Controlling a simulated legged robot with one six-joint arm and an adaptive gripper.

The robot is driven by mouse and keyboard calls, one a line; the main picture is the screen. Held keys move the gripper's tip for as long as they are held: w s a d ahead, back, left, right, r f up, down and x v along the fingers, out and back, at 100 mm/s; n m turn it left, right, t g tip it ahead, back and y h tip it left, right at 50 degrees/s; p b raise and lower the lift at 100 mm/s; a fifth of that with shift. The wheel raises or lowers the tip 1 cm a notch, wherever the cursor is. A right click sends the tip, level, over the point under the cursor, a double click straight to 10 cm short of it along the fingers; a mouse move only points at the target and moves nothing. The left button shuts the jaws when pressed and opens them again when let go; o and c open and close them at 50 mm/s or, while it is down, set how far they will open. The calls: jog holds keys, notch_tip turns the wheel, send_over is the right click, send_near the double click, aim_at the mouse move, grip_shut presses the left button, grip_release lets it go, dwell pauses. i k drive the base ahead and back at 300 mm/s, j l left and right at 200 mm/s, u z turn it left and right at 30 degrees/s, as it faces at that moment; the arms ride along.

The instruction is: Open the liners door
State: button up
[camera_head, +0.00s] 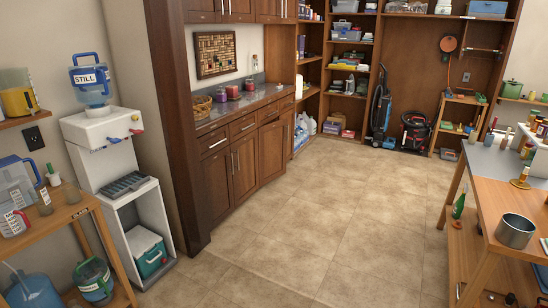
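A run of brown wooden base cabinets stands along the left wall under a grey counter (236,107). Below its drawers are several doors: a left door (216,187), a middle door (246,166) and a right door (271,152). All three look shut. Pale vertical handles show where the left and middle doors meet. No label reading "liners" can be made out, so I cannot tell which door it is. Wooden upper cabinets (234,9) are cut off by the top edge. My gripper is not in view.
The tiled floor (325,225) is clear in front of the cabinets. A water dispenser (106,128) and a wooden shelf stand (60,225) are at left. A workbench (495,165) with a metal pot (515,232) is at right. Vacuum cleaners (381,112) stand at the back.

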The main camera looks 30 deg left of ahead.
aim_at(273, 138)
jog(key=i+j+u, duration=0.35)
jog(key=i+u, duration=0.15)
jog(key=i, duration=0.15)
jog(key=i+u, duration=0.45)
jog(key=i, duration=4.4)
jog(key=i+z, duration=0.15)
jog(key=i, duration=0.6)
jog(key=i+j+z, duration=0.1)
jog(key=i, duration=0.65)
jog(key=j, duration=0.1)
